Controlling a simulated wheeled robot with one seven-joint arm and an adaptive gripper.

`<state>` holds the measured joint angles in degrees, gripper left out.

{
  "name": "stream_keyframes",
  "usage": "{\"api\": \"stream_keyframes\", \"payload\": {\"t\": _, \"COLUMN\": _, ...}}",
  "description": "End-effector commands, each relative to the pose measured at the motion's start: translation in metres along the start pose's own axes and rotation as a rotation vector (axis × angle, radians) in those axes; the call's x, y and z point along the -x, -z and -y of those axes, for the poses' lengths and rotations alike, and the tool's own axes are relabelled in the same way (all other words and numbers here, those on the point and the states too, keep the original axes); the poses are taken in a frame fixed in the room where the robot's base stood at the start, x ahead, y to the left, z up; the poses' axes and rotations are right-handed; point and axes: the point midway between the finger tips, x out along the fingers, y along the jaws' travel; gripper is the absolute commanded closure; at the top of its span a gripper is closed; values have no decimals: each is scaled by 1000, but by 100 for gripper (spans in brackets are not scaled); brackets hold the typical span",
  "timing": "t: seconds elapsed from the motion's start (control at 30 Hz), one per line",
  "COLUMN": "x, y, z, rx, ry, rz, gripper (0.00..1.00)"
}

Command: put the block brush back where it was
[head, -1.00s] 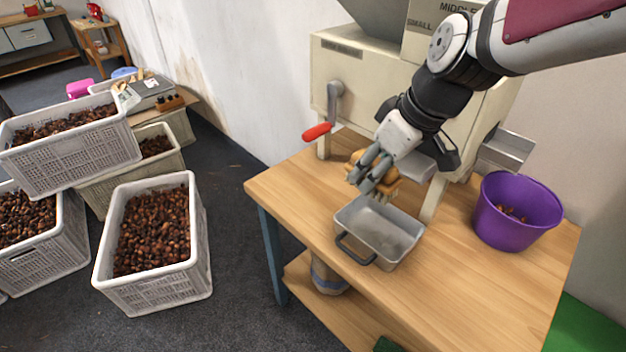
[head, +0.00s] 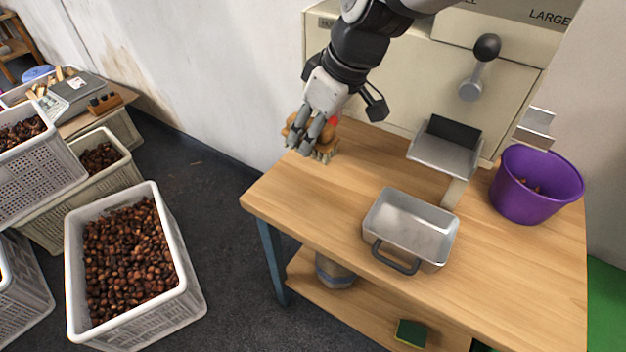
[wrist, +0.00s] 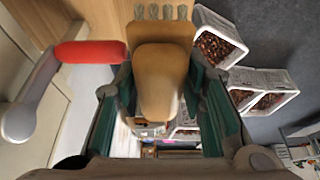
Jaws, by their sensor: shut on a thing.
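The block brush (head: 327,139) has a tan wooden body and pale bristles that point down. It is at the back left corner of the wooden table (head: 310,205), partly hidden behind my fingers. My gripper (head: 306,140) is shut on it. In the wrist view the brush (wrist: 160,85) lies between both fingers, with its bristles at the top towards the wood. I cannot tell whether the bristles touch the tabletop.
A red crank handle (wrist: 92,52) is close beside my gripper on the cream machine (head: 400,80). A metal tray (head: 412,225) and a purple bucket (head: 537,185) stand further right. Crates of chestnuts (head: 135,260) stand on the floor at left. The table's front left is clear.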

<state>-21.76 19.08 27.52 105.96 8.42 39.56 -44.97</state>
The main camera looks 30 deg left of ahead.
Motion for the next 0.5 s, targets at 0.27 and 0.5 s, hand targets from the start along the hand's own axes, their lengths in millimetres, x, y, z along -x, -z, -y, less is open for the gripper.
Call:
{"api": "stream_keyframes", "payload": {"t": 0.27, "x": -54, "y": -23, "z": 1, "rx": -1, "ry": 6, "rz": 5, "gripper": 88}}
{"api": "stream_keyframes", "payload": {"t": 0.5, "x": -103, "y": -43, "z": 1, "rx": 0, "ry": 4, "rz": 3, "gripper": 88}}
